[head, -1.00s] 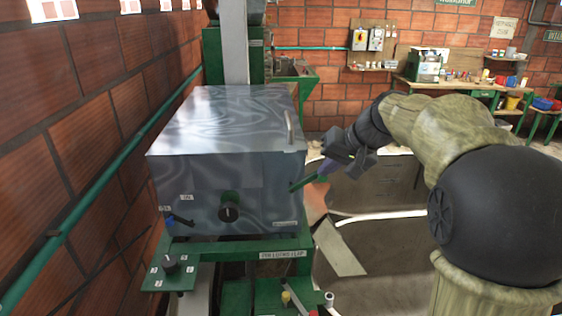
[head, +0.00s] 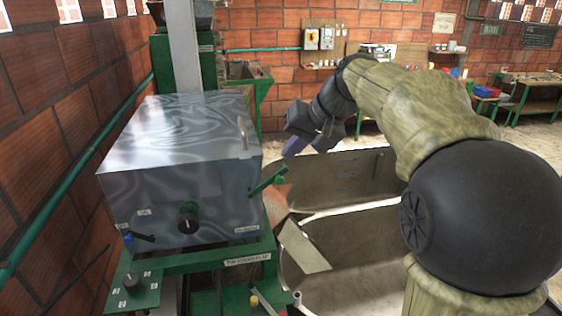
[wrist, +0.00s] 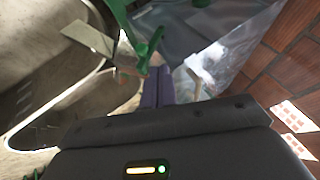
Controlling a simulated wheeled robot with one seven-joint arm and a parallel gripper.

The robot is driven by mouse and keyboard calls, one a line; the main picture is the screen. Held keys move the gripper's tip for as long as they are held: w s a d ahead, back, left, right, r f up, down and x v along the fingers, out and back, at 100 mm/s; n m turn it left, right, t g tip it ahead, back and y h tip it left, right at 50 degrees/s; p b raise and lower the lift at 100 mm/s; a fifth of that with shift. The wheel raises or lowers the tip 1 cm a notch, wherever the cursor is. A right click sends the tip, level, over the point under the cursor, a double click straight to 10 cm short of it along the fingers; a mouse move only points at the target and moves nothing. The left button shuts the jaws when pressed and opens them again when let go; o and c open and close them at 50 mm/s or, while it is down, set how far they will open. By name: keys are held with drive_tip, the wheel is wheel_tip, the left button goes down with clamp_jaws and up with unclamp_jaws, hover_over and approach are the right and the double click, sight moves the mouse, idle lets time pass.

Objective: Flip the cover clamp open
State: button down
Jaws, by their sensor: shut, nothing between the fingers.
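The cover clamp (head: 268,180) is a green lever on the right side of the shiny metal cover (head: 180,160). It slants up and outward to the right. In the wrist view the green clamp (wrist: 150,52) shows just beyond the fingertips, slightly left. My gripper (head: 292,148) is shut and empty, its purple fingers pointing down-left, a little above the clamp's outer end in the head view. In the wrist view my gripper (wrist: 158,76) has its fingers side by side. I cannot tell whether they touch the clamp. The clamp's pivot is unclear.
A bar handle (head: 242,133) stands on the cover's right edge. A black knob (head: 188,213) is on its front. A green control panel (head: 130,292) is below left. Open metal basins (head: 345,180) lie to the right. A brick wall (head: 50,120) bounds the left.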

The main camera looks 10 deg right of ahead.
drive_tip(key=v, duration=0.4)
drive_tip(key=shift+s+r, duration=0.1)
drive_tip(key=shift+r, duration=0.2)
drive_tip(key=s+d+f+m+g+h, duration=0.1)
drive_tip(key=s+d+f+h, duration=0.1)
drive_tip(key=f, duration=0.6)
drive_tip(key=s+d+f+m+h, duration=0.1)
drive_tip(key=s+f, duration=0.1)
drive_tip(key=f, duration=0.7)
drive_tip(key=s+d+f+n+g+h, duration=0.1)
drive_tip(key=s+f+h, duration=0.1)
drive_tip(key=s+f, duration=1.1)
wheel_tip(320, 180, down, 3)
drive_tip(key=shift+s+d+r+n+h, duration=0.1)
drive_tip(key=shift+s+d+n+h, duration=0.1)
drive_tip(key=shift+d+n+h, duration=0.15)
